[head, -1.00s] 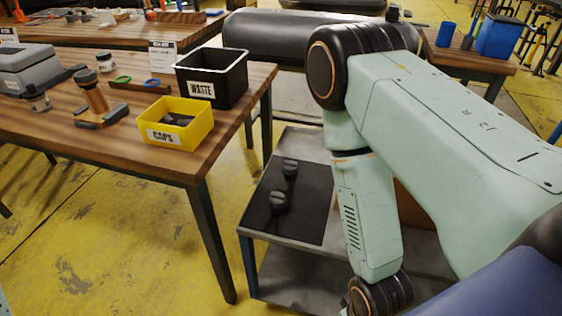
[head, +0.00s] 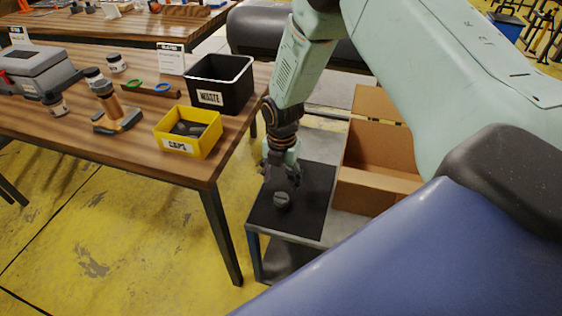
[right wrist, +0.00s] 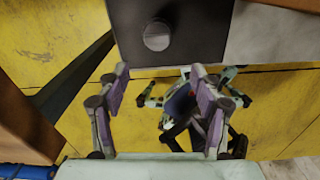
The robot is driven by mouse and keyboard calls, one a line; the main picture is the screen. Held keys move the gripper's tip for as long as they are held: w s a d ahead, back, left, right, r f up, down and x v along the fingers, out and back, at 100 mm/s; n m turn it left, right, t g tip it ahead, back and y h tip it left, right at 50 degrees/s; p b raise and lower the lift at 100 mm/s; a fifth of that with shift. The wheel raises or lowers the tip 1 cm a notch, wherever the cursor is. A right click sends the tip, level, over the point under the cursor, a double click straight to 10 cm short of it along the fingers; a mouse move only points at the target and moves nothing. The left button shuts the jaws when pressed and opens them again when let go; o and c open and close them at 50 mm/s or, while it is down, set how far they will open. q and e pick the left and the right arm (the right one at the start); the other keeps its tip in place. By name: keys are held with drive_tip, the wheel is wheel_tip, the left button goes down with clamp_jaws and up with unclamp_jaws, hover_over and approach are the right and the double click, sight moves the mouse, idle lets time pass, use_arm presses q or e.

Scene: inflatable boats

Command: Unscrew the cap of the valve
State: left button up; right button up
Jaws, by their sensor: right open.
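A dark round valve with a ridged cap (head: 282,200) stands on a black mat (head: 312,205) on a grey cart. A round cap with a raised bar across it also shows in the right wrist view (right wrist: 157,36), ahead of the fingers. My right gripper (head: 284,178) points down over the mat, just behind that valve in the head view. In the right wrist view its two fingers (right wrist: 159,75) are spread, with nothing between them. The second valve on the mat is not visible now, probably behind the gripper. My left gripper is not in view.
A yellow CAPS bin (head: 202,145) with dark pieces in it and a black WASTE bin (head: 245,92) stand on the wooden table's right end. An open cardboard box (head: 385,185) stands right of the mat.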

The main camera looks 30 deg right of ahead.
sight(281, 195)
drive_tip(key=shift+w+d+r+n+b, duration=0.15)
drive_tip(key=shift+w+d+n+b, duration=0.3)
drive_tip(key=shift+w+n, duration=0.15)
wheel_tip(281, 195, down, 9)
drive_tip(key=b, duration=0.7)
drive_tip(key=shift+a+r, duration=0.1)
drive_tip(key=shift+r, duration=0.1)
drive_tip(key=c, duration=1.2)
drive_tip(key=shift+o, duration=0.2)
